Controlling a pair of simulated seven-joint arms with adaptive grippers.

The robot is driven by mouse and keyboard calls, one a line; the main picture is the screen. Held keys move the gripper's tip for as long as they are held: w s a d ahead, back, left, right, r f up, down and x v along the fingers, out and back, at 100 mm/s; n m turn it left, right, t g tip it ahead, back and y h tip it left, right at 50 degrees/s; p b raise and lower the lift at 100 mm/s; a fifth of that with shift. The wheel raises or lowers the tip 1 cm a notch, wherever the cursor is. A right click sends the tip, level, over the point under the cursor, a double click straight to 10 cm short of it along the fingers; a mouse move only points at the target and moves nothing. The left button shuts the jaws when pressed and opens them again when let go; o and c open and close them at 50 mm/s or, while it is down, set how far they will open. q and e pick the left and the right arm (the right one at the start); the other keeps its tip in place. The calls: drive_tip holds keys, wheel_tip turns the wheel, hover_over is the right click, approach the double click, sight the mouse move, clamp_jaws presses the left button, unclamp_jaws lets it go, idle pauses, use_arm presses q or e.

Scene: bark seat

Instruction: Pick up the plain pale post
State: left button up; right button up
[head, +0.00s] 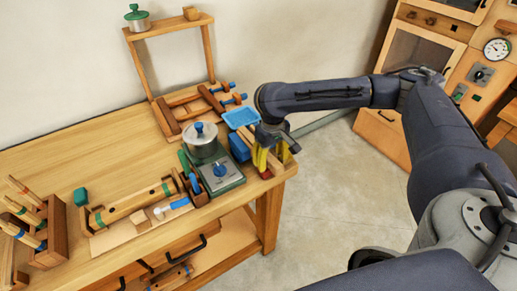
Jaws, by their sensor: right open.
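I cannot single out the plain pale post with certainty. A wooden rack (50,235) at the bench's left front holds several slim sticks, some with coloured bands; which one is plain is too small to tell. A small pale piece (139,216) lies by the wooden roller at the front middle. My right gripper (268,160) points down at the bench's right end, its yellow fingers open beside a blue block. It partly hides what is under it, including a reddish wooden piece. My left gripper is out of view.
A silver pot (200,140) with a blue knob stands behind a green-grey scale (220,177). A light-blue tray (241,117) sits near the right gripper. A raised wooden shelf (170,27) stands at the back. The bench's left back is clear.

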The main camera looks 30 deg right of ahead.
drive_tip(key=shift+f, duration=0.55)
clamp_jaws()
